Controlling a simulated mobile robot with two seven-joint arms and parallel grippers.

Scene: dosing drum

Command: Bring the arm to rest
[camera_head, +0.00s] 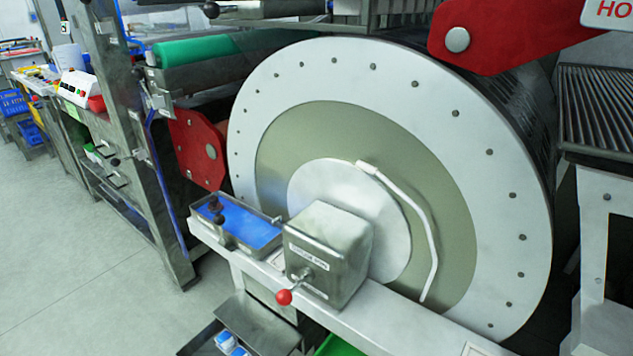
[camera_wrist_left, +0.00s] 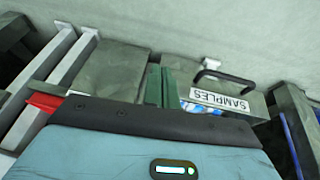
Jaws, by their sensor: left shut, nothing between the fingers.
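My left gripper (camera_wrist_left: 161,80) shows in the left wrist view, in front of its teal housing with a dark front edge and a small lit indicator. It is shut with nothing held. Beyond it is a grey box labelled SAMPLES (camera_wrist_left: 228,98) with a black handle and something blue and white beside it. I cannot tell the gap between the gripper and the box. Neither gripper shows in the head view, and my right gripper is in no view.
In the head view, a large drum (camera_head: 380,80) fills the middle. A grey box (camera_head: 330,252) with a red-knobbed lever (camera_head: 284,297) and a blue-topped tray (camera_head: 240,228) sit on the beam before it. Open floor (camera_head: 80,270) lies at left.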

